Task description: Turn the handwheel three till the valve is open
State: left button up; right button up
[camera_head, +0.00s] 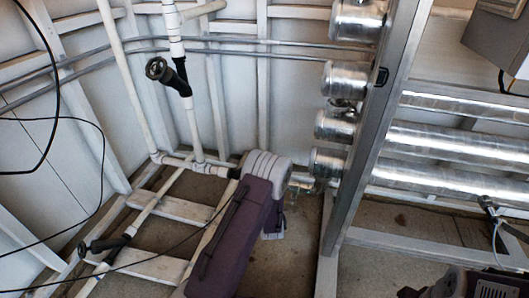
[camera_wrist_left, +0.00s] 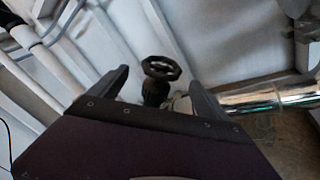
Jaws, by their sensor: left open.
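In the left wrist view a black handwheel (camera_wrist_left: 161,68) on a dark valve stem stands ahead of my left gripper (camera_wrist_left: 159,82). The two fingers are spread apart, and the wheel shows between their tips with nothing held. I cannot tell how far beyond the tips it is. In the head view my left arm covers this area, and its gripper fingers are hidden behind the wrist. Two other dark handwheels show in the head view: an upper one (camera_head: 157,68) on a white pipe and a lower one (camera_head: 88,247) near the floor at left. No wheel number is legible.
Shiny metal cylinders (camera_head: 343,126) and a grey upright post (camera_head: 374,130) stand right of my left arm. A chrome tube (camera_wrist_left: 255,97) lies right of the wheel in the wrist view. White pipes (camera_head: 180,160), wall ribs and black cables (camera_head: 105,150) fill the left.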

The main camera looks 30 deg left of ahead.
pick_arm(q)
jog(key=b+x, duration=0.4)
jog(key=x, duration=0.1)
jog(key=b+x, duration=0.2)
jog(key=x, duration=0.1)
jog(key=shift+w+d, duration=0.15)
jog(key=shift+w, duration=0.25)
jog(key=shift+w+r, duration=0.2)
jog(key=shift+w, duration=0.05)
jog(key=c, duration=1.3)
jog(key=shift+y, duration=0.3)
jog(key=n+y, duration=0.3)
jog(key=shift+s+a+r, duration=0.15)
jog(key=shift+s+a, duration=0.05)
jog(key=shift+a, duration=0.1)
jog(key=n+g+y, duration=0.2)
jog(key=s+n+g+y, duration=0.1)
jog(key=n+g+y, duration=0.1)
jog(key=n+y, duration=0.1)
jog(key=n+g+y, duration=0.3)
jog(key=shift+s+a+r, duration=0.15)
jog(key=shift+a+r, duration=0.15)
jog(key=shift+r, duration=0.1)
